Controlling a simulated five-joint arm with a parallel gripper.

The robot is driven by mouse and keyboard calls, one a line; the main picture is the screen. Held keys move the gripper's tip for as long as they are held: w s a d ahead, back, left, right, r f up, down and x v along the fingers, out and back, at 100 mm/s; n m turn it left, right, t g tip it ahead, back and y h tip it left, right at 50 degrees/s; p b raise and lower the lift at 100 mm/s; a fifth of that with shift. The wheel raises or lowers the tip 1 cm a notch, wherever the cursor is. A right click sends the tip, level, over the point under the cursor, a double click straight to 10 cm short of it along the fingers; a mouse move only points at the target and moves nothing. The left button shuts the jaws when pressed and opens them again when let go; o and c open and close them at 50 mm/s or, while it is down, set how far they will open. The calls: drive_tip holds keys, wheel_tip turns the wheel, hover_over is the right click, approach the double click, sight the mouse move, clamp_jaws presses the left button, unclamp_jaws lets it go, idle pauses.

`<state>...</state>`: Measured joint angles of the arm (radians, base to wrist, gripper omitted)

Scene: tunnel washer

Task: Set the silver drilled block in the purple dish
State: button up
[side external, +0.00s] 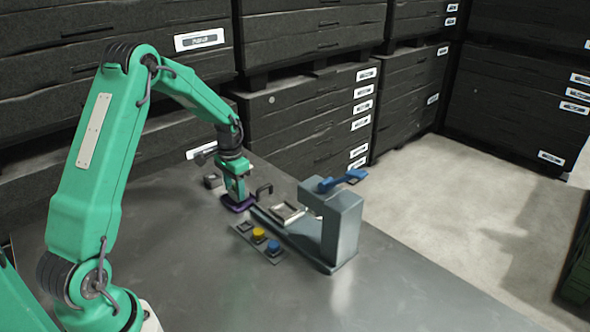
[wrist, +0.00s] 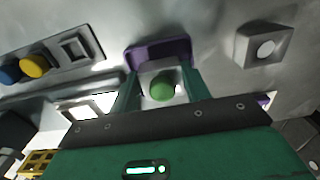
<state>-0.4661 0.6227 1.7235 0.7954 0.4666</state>
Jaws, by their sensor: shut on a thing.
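The silver drilled block (wrist: 265,46) stands on the table, apart from my gripper, with a round hole in its face. It also shows in the side view (side external: 212,181), left of my gripper. My gripper (wrist: 160,88) is shut on a pale piece with a round green top (wrist: 162,89). The fingers are down at the purple dish (wrist: 158,52), which also shows under my gripper in the side view (side external: 238,205). I cannot tell whether the green-topped piece rests in the dish or hangs just above it. My gripper hides much of the dish.
A grey panel (side external: 247,240) carries a yellow button (side external: 258,235), a blue button (side external: 274,246) and an empty-looking square frame (wrist: 75,48). A grey stand (side external: 341,230) with a blue lever (side external: 340,181) is to the right. The table front is clear.

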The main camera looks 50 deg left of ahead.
drive_tip(key=shift+f, duration=0.55)
idle(0.8)
drive_tip(key=o, duration=1.5)
drive_tip(key=shift+o, duration=0.2)
drive_tip(key=shift+r, duration=0.15)
drive_tip(key=shift+r, duration=3.55)
drive_tip(key=shift+r, duration=0.1)
